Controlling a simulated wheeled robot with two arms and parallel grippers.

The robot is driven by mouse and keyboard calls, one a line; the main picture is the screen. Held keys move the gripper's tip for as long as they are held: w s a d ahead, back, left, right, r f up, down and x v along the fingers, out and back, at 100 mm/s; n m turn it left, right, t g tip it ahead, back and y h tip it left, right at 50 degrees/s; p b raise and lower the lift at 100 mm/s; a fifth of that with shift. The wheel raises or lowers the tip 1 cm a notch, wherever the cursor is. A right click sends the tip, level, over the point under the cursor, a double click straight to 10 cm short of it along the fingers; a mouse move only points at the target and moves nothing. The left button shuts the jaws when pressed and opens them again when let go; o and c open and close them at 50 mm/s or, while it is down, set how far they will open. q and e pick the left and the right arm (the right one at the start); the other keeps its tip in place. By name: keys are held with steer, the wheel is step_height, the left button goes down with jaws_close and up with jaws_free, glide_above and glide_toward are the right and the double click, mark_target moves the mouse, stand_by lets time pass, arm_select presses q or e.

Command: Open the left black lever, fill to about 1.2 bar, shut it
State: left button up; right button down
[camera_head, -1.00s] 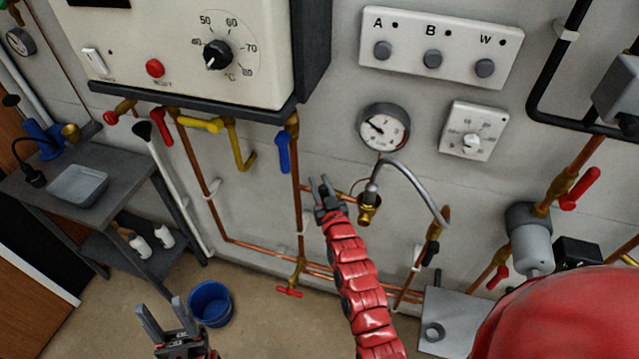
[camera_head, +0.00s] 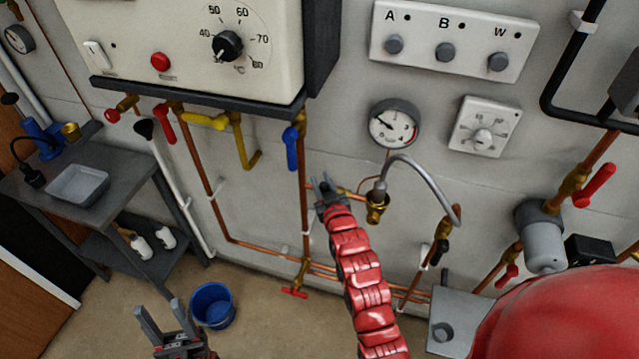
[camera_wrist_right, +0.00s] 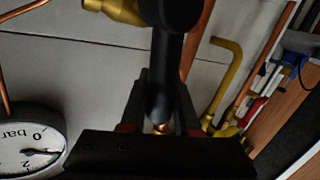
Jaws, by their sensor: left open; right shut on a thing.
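The left black lever (camera_wrist_right: 168,65) fills the middle of the right wrist view, reaching down between the jaws of my right gripper (camera_wrist_right: 160,125), which is shut on it. In the head view my right gripper (camera_head: 326,187) is at the brass filling valve (camera_head: 377,207), just left of the braided hose (camera_head: 425,172), and hides most of this lever. The pressure gauge (camera_head: 394,125) is above right of it; it is partly seen in the right wrist view (camera_wrist_right: 28,145), needle near the low numbers, exact reading unclear. My left gripper (camera_head: 165,325) is open and empty, low at left.
A second black lever (camera_head: 437,252) is at the hose's other end. A blue lever (camera_head: 291,148) and yellow lever (camera_head: 205,122) hang under the boiler (camera_head: 200,45). A blue bucket (camera_head: 212,304) stands on the floor near my left gripper. A bench (camera_head: 120,170) is at left.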

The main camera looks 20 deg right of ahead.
steer(key=shift+w+a+f+n+g+h+b, duration=0.2)
steer(key=shift+w+a+f+n+g+b, duration=0.2)
steer(key=shift+n+b, duration=0.3)
steer(key=shift+w+a+f+n+g+h+b, duration=0.2)
steer(key=shift+a+n+g+b, duration=0.25)
steer(key=shift+b, duration=0.4)
steer(key=c, duration=0.7)
jaws_free()
steer(key=shift+o, duration=0.2)
